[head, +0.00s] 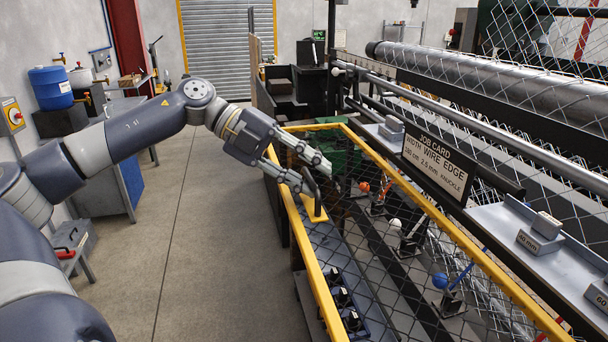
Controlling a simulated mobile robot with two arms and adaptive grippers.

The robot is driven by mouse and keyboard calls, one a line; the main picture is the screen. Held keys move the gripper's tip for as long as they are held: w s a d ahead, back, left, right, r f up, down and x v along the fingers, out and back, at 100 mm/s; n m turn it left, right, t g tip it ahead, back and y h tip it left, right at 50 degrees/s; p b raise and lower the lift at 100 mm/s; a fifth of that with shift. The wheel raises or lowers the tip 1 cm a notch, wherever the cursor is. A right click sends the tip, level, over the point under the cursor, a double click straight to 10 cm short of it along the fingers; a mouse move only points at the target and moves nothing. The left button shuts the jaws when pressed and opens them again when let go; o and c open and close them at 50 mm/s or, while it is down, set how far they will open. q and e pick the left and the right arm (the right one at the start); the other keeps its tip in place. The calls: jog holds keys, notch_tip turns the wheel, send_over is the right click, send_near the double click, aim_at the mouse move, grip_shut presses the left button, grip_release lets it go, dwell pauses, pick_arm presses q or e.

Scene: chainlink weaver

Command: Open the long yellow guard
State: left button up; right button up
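The long yellow guard (502,277) is a yellow frame filled with wire mesh, running along the front of the machine. It looks lowered over the working parts behind it. My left gripper (316,181) comes in from the left at the handle. Its two fingers are spread, with the handle's top between or just in front of them; I cannot tell whether they touch it. My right gripper is not in view.
A job card sign (438,160) stands behind the guard. Levers with an orange, a white and a blue knob (440,281) show through the mesh. A long roller (480,82) runs behind. The concrete floor (205,235) left of the machine is clear.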

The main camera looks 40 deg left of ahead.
pick_arm(q)
jog(key=shift+w+d+f, duration=0.15)
jog(key=shift+w+d, duration=0.05)
jog(key=shift+s+a, duration=0.35)
jog(key=shift+a, duration=0.05)
jog(key=shift+s+a+r, duration=0.2)
jog(key=shift+a+r, duration=0.25)
jog(key=v, duration=1)
jog(key=shift+w, duration=0.15)
jog(key=shift+d+r, duration=0.1)
